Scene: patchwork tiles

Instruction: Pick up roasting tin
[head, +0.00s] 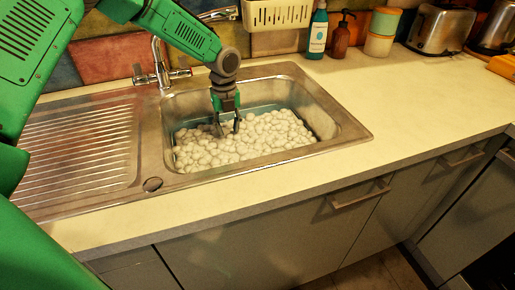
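No roasting tin can be made out clearly in the head view. White foam (250,140) fills the bottom of the steel sink bowl (345,125) and hides what lies under it. Thin dark edges show at the left and right sides of the foam; I cannot tell what they belong to. My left gripper (228,132) points down into the bowl, with its fingertips at the foam. Its two fingers are apart, and nothing shows between them except foam. My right gripper is not in view.
The tap (160,65) stands behind the bowl, left of my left forearm. The ribbed drainer (80,150) is at left. The right counter (420,95) is clear.

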